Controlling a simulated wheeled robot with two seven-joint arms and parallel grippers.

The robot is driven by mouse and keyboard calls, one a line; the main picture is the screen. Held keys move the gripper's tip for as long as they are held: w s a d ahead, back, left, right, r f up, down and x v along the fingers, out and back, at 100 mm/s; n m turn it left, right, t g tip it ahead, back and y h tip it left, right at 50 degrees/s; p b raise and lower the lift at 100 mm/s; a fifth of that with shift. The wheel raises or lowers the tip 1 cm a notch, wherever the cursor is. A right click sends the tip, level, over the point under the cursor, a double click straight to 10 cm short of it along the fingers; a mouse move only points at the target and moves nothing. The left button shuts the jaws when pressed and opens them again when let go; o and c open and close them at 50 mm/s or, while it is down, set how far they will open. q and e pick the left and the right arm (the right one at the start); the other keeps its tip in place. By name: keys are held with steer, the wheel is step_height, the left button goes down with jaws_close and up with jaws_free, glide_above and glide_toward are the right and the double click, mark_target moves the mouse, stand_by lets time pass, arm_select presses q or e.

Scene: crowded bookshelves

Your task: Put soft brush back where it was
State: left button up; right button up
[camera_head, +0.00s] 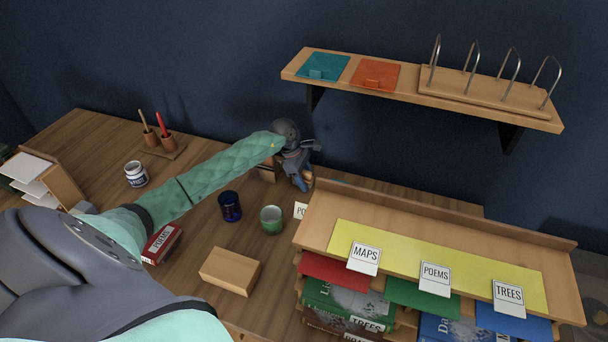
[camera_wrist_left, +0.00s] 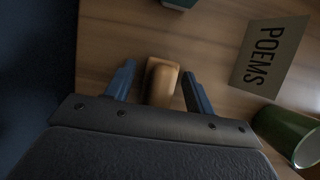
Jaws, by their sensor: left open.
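Two upright handles stand in a small wooden holder (camera_head: 160,148) at the back left, one pale (camera_head: 144,121) and one red (camera_head: 161,124); I cannot tell whether either is the soft brush. My left gripper (camera_head: 302,180) is at the back of the desk, left of the shelf unit, pointing down. It also shows in the left wrist view (camera_wrist_left: 158,88), open, its fingers on both sides of a rounded wooden piece (camera_wrist_left: 162,82). I cannot tell whether the fingers touch it or whether it is part of a brush. The right gripper is out of view.
A dark blue cup (camera_head: 230,206) and a green cup (camera_head: 271,220) stand in front of the gripper. A POEMS card (camera_wrist_left: 270,55) lies beside it. A wooden block (camera_head: 230,271), red box (camera_head: 162,243) and white jar (camera_head: 136,174) are on the desk. A wall shelf (camera_head: 415,88) hangs above right.

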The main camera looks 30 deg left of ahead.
arm_select(q)
steer(key=shift+r, duration=0.1)
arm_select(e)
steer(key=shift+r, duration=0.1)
arm_select(q)
steer(key=shift+a+r+b, duration=0.3)
steer(key=shift+r, duration=0.2)
steer(key=b+v, duration=0.2)
steer(key=v, duration=0.2)
steer(key=b+v, duration=0.2)
steer(key=v, duration=0.4)
steer(key=shift+r, duration=0.45)
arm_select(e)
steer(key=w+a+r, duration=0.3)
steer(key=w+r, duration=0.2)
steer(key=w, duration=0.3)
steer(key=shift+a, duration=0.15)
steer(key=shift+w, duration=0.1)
